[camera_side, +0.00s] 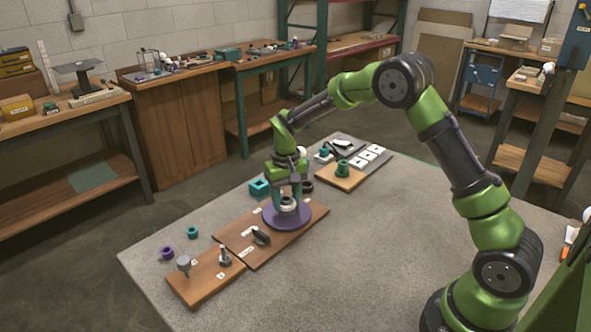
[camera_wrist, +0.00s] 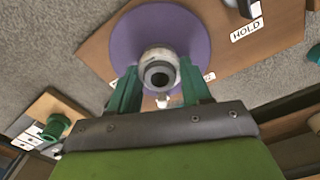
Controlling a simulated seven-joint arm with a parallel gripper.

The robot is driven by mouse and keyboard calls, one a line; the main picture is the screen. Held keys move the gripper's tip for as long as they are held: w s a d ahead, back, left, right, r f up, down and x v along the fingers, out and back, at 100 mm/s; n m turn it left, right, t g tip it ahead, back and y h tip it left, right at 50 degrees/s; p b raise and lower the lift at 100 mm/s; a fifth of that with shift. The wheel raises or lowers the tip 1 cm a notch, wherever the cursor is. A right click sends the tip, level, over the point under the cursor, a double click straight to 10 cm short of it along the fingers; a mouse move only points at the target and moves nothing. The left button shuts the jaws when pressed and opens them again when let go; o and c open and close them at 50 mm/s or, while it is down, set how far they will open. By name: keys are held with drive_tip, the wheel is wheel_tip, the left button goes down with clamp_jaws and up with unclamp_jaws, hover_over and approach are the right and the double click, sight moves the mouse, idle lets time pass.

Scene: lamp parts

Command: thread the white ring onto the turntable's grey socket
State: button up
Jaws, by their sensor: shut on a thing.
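The purple turntable (camera_side: 275,222) sits on the brown board and also shows in the wrist view (camera_wrist: 125,40). My gripper (camera_side: 288,196) points down over its middle and is shut on the white ring (camera_side: 288,207). In the wrist view the two teal fingertips (camera_wrist: 159,68) are on either side of the white ring (camera_wrist: 158,52). The grey socket (camera_wrist: 148,77), with a dark hole, shows within the ring's outline. The two look nearly lined up. I cannot tell how far down the ring is on the socket.
A brown board (camera_side: 235,238) with a dark part (camera_side: 261,237) lies under the turntable. A smaller board (camera_side: 205,278) holds two grey parts. Teal block (camera_side: 259,188), purple ring (camera_side: 167,253) and teal ring (camera_side: 192,233) lie nearby. The grey table (camera_side: 370,240) is clear at right.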

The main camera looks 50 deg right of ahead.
drive_tip(key=shift+f, duration=0.3)
drive_tip(key=m, duration=0.5)
drive_tip(key=shift+a, duration=0.1)
drive_tip(key=shift+m, duration=0.9)
drive_tip(key=m, duration=0.3)
drive_tip(key=shift+f, duration=0.1)
drive_tip(key=m, duration=0.4)
